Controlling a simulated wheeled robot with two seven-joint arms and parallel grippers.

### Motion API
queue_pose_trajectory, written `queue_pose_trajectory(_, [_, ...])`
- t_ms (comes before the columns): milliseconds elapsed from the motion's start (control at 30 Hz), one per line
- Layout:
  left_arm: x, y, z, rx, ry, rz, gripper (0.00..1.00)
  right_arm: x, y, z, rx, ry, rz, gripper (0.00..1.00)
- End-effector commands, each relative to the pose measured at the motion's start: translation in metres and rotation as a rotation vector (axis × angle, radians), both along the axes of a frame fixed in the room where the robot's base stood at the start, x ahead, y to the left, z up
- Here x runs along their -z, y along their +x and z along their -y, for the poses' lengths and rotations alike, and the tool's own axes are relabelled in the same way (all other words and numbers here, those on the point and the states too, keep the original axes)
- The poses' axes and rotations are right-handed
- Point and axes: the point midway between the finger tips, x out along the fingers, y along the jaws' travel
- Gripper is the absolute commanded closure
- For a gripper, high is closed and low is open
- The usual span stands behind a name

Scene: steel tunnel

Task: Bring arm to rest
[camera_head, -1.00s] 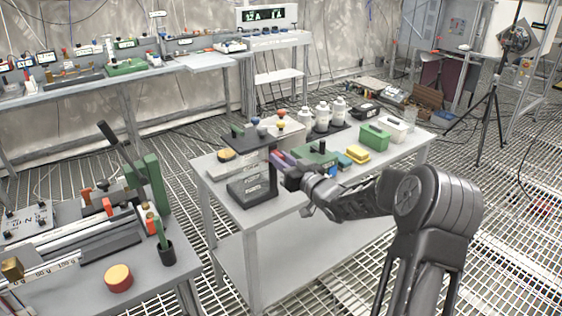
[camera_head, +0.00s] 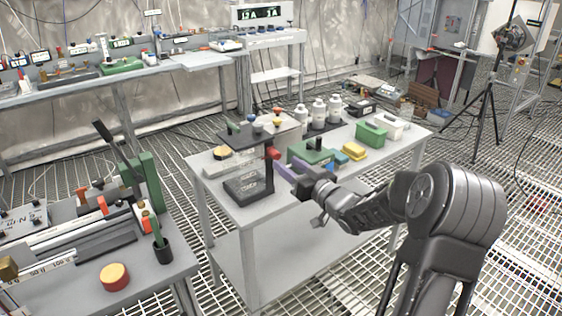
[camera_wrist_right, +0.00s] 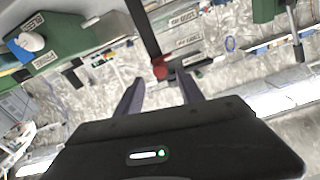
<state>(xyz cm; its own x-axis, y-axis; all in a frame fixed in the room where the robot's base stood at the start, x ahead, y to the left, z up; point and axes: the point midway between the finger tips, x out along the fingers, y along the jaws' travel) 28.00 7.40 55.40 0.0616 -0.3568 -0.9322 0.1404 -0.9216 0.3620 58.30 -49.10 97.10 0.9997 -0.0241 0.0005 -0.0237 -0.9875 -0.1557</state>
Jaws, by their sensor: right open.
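My right arm comes in from the lower right over the grey middle table (camera_head: 225,240). My right gripper (camera_head: 279,163) is open, its purple fingers pointing at a dark stand (camera_head: 247,187) with a post and a top plate. A red knob (camera_head: 272,152) on the stand is just beyond the fingertips. In the right wrist view the two fingers (camera_wrist_right: 160,88) are spread with nothing held, and the red knob (camera_wrist_right: 160,68) shows beyond the gap between them. My left gripper is not in view.
On the table are a green block (camera_head: 312,150), a yellow box (camera_head: 354,151), a green box (camera_head: 371,133) and white bottles (camera_head: 318,113). A bench with a green press (camera_head: 150,180) and a red-yellow disc (camera_head: 115,276) is at left. Grated floor is open at right.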

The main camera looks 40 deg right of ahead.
Motion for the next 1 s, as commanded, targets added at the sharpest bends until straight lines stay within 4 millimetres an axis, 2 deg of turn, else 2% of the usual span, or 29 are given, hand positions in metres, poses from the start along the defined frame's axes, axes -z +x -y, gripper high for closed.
queue_pose_trajectory(100, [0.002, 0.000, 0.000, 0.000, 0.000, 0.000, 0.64, 0.000, -0.014, 0.000, 0.000, -0.001, 0.000, 0.55])
queue_pose_trajectory(200, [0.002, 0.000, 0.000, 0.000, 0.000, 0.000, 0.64, 0.000, -0.018, -0.001, 0.000, 0.000, 0.000, 0.55])
queue_pose_trajectory(800, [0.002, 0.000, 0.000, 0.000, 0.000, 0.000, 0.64, 0.001, -0.018, -0.001, 0.001, -0.013, -0.002, 0.55])
queue_pose_trajectory(867, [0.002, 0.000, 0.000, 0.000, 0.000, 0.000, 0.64, 0.006, -0.018, 0.004, 0.018, -0.036, -0.024, 0.55])
queue_pose_trajectory(933, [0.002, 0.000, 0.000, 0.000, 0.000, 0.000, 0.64, 0.020, -0.022, 0.014, 0.071, -0.040, -0.070, 0.55])
queue_pose_trajectory(1000, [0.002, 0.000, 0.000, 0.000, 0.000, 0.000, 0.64, 0.045, -0.029, 0.023, 0.132, -0.017, -0.136, 0.55])
